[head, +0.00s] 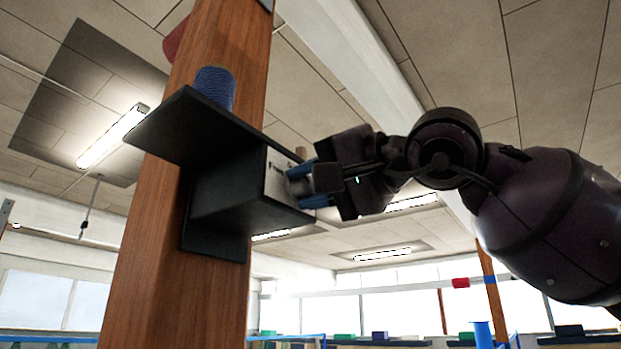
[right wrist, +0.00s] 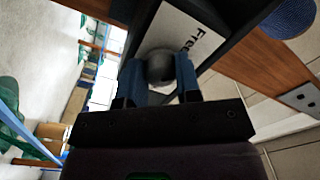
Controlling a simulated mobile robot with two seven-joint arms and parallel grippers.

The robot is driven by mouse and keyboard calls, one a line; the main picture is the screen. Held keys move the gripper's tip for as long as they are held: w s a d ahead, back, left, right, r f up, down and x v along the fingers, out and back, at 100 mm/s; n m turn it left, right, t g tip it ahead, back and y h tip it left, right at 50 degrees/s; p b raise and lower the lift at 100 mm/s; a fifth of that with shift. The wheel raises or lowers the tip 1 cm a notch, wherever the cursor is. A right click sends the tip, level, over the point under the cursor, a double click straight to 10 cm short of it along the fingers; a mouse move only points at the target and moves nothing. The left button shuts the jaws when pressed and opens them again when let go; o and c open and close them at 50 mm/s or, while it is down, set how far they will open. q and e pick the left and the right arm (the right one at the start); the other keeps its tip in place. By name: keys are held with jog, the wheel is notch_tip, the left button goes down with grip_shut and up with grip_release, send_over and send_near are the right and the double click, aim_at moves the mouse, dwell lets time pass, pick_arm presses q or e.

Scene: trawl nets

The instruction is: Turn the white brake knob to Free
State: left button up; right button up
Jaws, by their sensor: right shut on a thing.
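The brake knob (right wrist: 160,64) shows in the right wrist view as a rounded shape, grey in shadow, in front of a white plate (right wrist: 182,38) lettered "Free". The plate is on the side of a black bracket box (head: 232,196) on a wooden post; it also shows in the head view (head: 279,163). My right gripper (head: 301,184) is at the plate with its blue fingers on either side of the knob, shut on it. In the head view the fingers hide the knob. Any pointer mark on the knob cannot be made out. My left gripper is not in view.
The wooden post (head: 180,240) rises through the left of the head view. A black shelf (head: 190,128) juts out above the box, close to my right gripper, with a blue spool (head: 215,88) on it. Open room lies right of the post.

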jog(key=shift+n, duration=1.1)
jog(key=o, duration=0.9)
jog(key=shift+a, duration=0.1)
jog(key=shift+s+d+f, duration=0.1)
jog(key=shift+s+d, duration=0.2)
jog(key=shift+d, duration=0.25)
jog(key=b+v, duration=0.2)
jog(key=v, duration=0.7)
jog(key=shift+s+d, duration=0.2)
jog(key=shift+d, duration=0.1)
